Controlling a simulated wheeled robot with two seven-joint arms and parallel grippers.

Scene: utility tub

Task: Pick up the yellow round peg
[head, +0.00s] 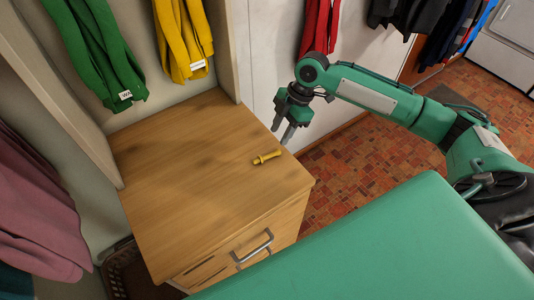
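The yellow round peg (267,158) lies on its side on the wooden top of a drawer cabinet (190,150), close to the cabinet's right edge. My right gripper (281,133) is above and slightly beyond the peg in the picture, by the cabinet's right edge, with its fingers pointing down. The two fingers show a gap between them and nothing is held. The gripper looks apart from the peg. My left gripper is not in view.
The cabinet top is otherwise bare. A metal drawer handle (251,248) sticks out from its front. Green (95,50) and yellow (183,38) garments hang behind it, and a pink one (38,205) hangs at the left. Red tiled floor (370,160) lies to the right.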

